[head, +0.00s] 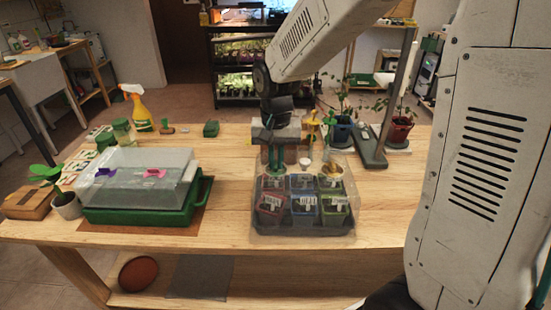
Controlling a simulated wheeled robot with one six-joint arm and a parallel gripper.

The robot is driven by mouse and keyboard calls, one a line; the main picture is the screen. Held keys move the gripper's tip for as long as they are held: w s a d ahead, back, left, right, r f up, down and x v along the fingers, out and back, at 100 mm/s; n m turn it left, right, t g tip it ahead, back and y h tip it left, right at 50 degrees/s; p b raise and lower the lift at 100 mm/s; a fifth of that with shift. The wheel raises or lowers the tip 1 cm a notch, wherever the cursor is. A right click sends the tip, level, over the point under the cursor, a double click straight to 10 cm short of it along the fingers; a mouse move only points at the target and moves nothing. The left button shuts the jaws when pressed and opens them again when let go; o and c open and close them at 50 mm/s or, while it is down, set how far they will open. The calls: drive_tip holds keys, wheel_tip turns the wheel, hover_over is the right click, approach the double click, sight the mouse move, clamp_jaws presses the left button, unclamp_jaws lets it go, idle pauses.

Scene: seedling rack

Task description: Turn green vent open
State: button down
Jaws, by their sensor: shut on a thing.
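The clear propagator dome (262,190) stands at the right middle of the table over a dark tray of several labelled pots. The green vent (276,172) is on the dome's top at the rear left; its turned position is too small to tell. My gripper (277,158) points down from above and is shut on the green vent. Its fingers partly hide the vent. A yellow vent (335,171) is on the same dome, to the right of the green one.
A second clear dome (130,185) with a purple vent (105,172) and a pink vent (155,173) sits on a green tray at the left. A yellow spray bottle (138,110) stands behind it. A potted plant (342,130) stands back right. The wood between the trays is clear.

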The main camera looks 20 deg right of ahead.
drive_tip(key=shift+n, duration=0.3)
drive_tip(key=n, duration=0.3)
drive_tip(key=shift+n, duration=0.4)
drive_tip(key=n, duration=0.4)
drive_tip(key=shift+n, duration=0.3)
drive_tip(key=n, duration=0.4)
drive_tip(key=shift+n, duration=2.4)
drive_tip(key=c, duration=1.5)
unclamp_jaws()
drive_tip(key=shift+c, duration=0.2)
